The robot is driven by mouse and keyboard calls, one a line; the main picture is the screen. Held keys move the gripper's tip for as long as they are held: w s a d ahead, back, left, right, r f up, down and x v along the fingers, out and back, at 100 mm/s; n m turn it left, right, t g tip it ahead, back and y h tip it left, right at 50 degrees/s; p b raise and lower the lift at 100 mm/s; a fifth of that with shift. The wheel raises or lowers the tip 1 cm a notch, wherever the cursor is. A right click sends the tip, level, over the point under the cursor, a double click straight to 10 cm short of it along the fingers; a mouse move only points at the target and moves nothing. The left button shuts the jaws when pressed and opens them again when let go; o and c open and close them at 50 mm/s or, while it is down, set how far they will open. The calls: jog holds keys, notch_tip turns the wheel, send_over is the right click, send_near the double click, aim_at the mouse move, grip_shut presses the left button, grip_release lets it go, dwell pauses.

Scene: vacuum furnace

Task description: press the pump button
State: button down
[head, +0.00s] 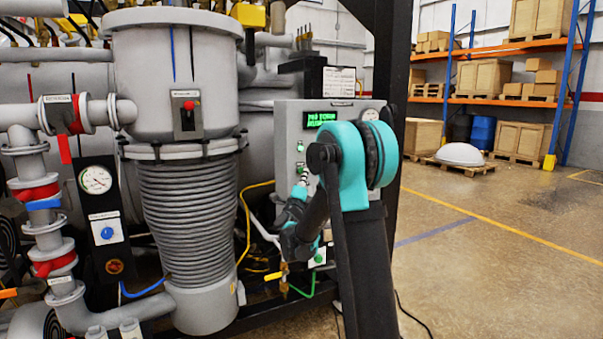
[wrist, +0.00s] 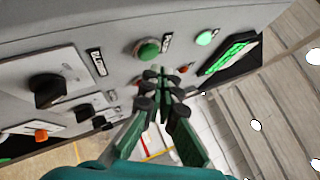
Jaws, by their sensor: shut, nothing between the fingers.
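The grey control panel (head: 288,125) stands in the middle of the head view, partly hidden behind my arm. In the wrist view, a green round button (wrist: 149,50) in a metal ring sits on the panel face (wrist: 110,30), with a green lamp (wrist: 204,38) to its right. The labels are too small to read, so I cannot tell which control is the pump button. My gripper (wrist: 160,78) is shut and empty. Its fingertips appear just below the green button in the wrist view; whether they touch the panel is unclear. My gripper (head: 302,182) also shows in the head view, close to the panel.
A lit green display (wrist: 232,54) is right of the lamp. Black knobs (wrist: 48,91) and an orange button (wrist: 41,135) are at the left. A ribbed grey pump column (head: 190,215) stands left of my arm. The floor (head: 480,230) at right is clear.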

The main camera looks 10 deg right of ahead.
dwell(0.3)
jog(key=s, duration=0.1)
jog(key=s+d, duration=0.1)
jog(key=s, duration=0.2)
jog(key=shift+s+d, duration=0.25)
jog(key=shift+s, duration=0.1)
dwell(0.5)
jog(key=s+a+f+n+g+y, duration=0.35)
jog(key=s+f+n+y, duration=0.3)
jog(key=n, duration=0.25)
jog(key=s+a+f+n+g+y, duration=0.3)
jog(key=s+a+f+n+y, duration=0.15)
jog(key=s+f+n, duration=0.35)
jog(key=s+d+f+n+g, duration=0.2)
jog(key=s+f+n+g, duration=0.1)
jog(key=s+f, duration=0.3)
jog(key=s+d+f+n+g+h, duration=0.1)
jog(key=s+d+f+n+g, duration=0.2)
jog(key=s+f, duration=0.3)
jog(key=s+d+f+n+g+h, duration=0.1)
jog(key=s+d+f+n+g, duration=0.2)
jog(key=s, duration=1.1)
notch_tip(320, 180, down, 4)
jog(key=shift+r+g, duration=0.2)
jog(key=shift+g, duration=0.65)
